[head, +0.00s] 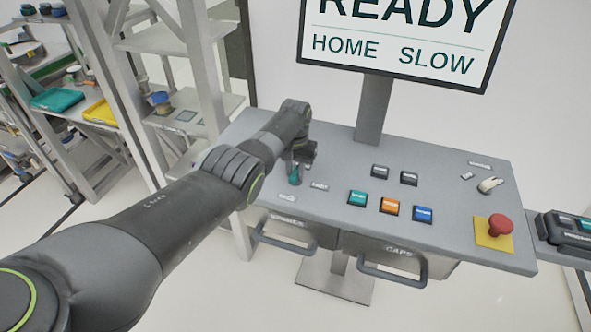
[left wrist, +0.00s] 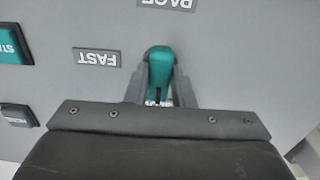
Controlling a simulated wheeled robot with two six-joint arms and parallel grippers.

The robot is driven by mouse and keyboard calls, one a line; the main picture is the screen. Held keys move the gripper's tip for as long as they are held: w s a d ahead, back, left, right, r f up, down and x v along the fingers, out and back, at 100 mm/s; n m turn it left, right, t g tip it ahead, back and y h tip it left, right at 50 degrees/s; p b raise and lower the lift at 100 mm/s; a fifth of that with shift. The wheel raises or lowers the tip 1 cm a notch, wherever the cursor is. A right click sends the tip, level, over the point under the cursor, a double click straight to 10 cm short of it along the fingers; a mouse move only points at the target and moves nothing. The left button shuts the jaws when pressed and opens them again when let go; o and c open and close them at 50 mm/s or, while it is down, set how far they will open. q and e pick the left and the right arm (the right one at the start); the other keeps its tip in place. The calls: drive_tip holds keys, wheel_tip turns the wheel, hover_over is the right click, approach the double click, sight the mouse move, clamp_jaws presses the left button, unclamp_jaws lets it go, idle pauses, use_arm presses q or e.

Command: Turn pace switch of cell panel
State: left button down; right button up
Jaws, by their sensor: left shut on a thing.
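The cell panel (head: 440,187) is a grey sloped console. Its pace switch (head: 295,176) is a teal knob near the panel's left end, partly hidden by my left gripper (head: 299,168) above it. In the left wrist view the switch (left wrist: 161,70) stands between the two fingers of my left gripper (left wrist: 160,82), which is shut on it. A label reading FAST (left wrist: 97,58) lies beside the switch, and a label reading PACE (left wrist: 167,3) is cut by the top edge; both appear upside down. My right gripper is not in view.
A screen (head: 395,42) on a post shows READY, HOME and SLOW. The panel also bears teal, orange and blue buttons (head: 390,206), a pale switch (head: 490,185) and a red stop button (head: 500,225). Drawers with handles (head: 392,272) hang below. Shelves (head: 150,40) stand at left.

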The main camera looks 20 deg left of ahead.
sight(295, 172)
use_arm(q)
drive_tip(key=shift+w+r, duration=0.1)
drive_tip(key=shift+r, duration=0.05)
drive_tip(key=c, duration=1.2)
unclamp_jaws()
drive_tip(key=shift+c, duration=0.2)
drive_tip(key=shift+r, duration=0.35)
wheel_tip(295, 172, up, 5)
drive_tip(key=shift+f+p, duration=0.1)
drive_tip(key=shift+p, duration=0.2)
wheel_tip(295, 172, up, 12)
drive_tip(key=b, duration=0.3)
drive_tip(key=shift+f, duration=0.15)
